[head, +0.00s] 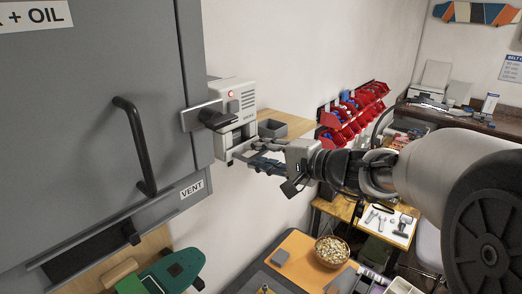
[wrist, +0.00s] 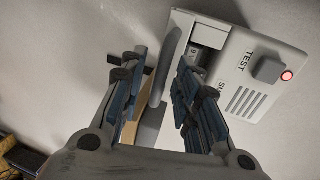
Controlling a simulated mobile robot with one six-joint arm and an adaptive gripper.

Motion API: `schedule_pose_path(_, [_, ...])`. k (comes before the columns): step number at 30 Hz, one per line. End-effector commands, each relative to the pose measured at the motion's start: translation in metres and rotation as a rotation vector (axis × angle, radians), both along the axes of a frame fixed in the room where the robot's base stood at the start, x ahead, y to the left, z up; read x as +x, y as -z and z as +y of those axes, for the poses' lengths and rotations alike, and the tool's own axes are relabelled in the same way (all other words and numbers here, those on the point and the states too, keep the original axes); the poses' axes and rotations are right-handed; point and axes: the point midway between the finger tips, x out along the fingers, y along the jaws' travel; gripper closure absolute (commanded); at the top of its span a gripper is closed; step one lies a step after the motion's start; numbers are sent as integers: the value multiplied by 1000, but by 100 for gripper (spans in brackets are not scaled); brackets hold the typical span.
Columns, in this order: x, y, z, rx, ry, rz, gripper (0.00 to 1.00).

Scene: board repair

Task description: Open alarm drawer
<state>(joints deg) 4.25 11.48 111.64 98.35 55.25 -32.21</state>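The alarm (head: 236,97) is a pale wall box with a red light, at the left centre of the head view. Its face, marked TEST, fills the upper right of the wrist view (wrist: 258,72). Its drawer front (head: 238,138) is low on the box. My gripper (wrist: 160,92) is open, with a finger on either side of a grey upright bar (wrist: 172,52) that looks like the drawer's handle. Gaps show beside the bar; contact is unclear.
A grey cabinet (head: 95,110) with a black handle and a projecting latch (head: 202,115) stands close on the left. A wooden shelf with a grey tray (head: 272,128) is behind my gripper. Red bins (head: 350,115) hang farther right. A bench (head: 295,262) lies below.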

Motion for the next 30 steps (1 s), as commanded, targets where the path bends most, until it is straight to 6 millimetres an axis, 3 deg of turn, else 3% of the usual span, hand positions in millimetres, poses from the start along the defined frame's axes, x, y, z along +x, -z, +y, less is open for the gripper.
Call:
schedule_pose_path(11, [3,1,4,-1,0,-1,71])
schedule_pose_path(24, [3,1,4,0,0,0,100])
schedule_pose_path(30, [3,1,4,0,0,0,100])
